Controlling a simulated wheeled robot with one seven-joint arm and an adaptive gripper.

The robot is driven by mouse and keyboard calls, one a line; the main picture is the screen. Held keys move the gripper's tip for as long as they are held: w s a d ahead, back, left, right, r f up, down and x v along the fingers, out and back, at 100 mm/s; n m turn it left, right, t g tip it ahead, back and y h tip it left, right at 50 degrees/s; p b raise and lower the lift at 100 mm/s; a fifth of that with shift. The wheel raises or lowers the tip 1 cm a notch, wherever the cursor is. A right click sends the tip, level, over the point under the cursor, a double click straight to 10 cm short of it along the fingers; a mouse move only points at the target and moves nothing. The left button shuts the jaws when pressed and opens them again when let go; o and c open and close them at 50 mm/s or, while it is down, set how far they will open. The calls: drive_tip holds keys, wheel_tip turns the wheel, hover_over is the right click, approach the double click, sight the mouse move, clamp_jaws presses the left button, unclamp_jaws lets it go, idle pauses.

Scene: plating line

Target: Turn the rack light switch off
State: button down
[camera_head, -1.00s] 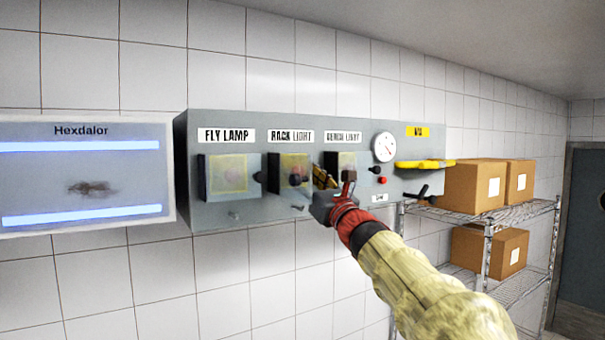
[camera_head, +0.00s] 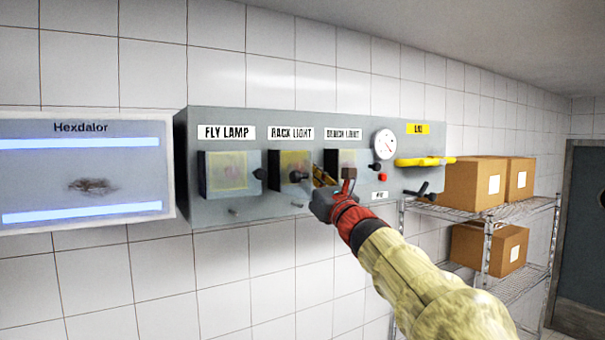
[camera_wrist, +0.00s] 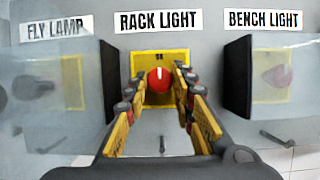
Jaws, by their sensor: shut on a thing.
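The rack light switch is a round red knob (camera_wrist: 160,79) on a yellow plate (camera_wrist: 151,98), under the RACK LIGHT label (camera_wrist: 158,20) in the wrist view. My gripper (camera_wrist: 160,90) has its yellow-padded fingers on the left and right of this knob and is shut on it. In the head view my gripper (camera_head: 314,180) reaches the panel from the lower right, beside the rack light station. The exact finger contact and the knob's set position are hard to make out.
The fly lamp switch (camera_wrist: 40,86) and bench light switch (camera_wrist: 279,77) sit behind clear boxes on either side, close to my fingers. The grey panel (camera_head: 275,210) also carries a gauge (camera_head: 384,145) and a yellow handle (camera_head: 425,162). Cardboard boxes (camera_head: 473,185) stand on a wire rack at right.

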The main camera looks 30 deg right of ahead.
drive_tip(key=shift+f, duration=0.1)
drive_tip(key=shift+d+r+n+g+y+b, duration=0.1)
drive_tip(key=shift+n+g+y+b, duration=0.95)
drive_tip(key=shift+n, duration=2.7)
drive_tip(key=shift+d+r+n+g+y+b, duration=0.15)
drive_tip(key=shift+n+g+y+b, duration=0.9)
drive_tip(key=shift+n, duration=2.65)
drive_tip(key=shift+d+r+n+g+y+b, duration=0.1)
drive_tip(key=shift+n+g+y+b, duration=0.95)
drive_tip(key=shift+n, duration=2.7)
drive_tip(key=shift+f+y+p, duration=0.1)
drive_tip(key=shift+y+p, duration=0.15)
drive_tip(key=shift+p, duration=0.05)
drive_tip(key=c, duration=1.5)
unclamp_jaws()
drive_tip(key=shift+c, duration=0.2)
drive_tip(key=shift+s, duration=0.1)
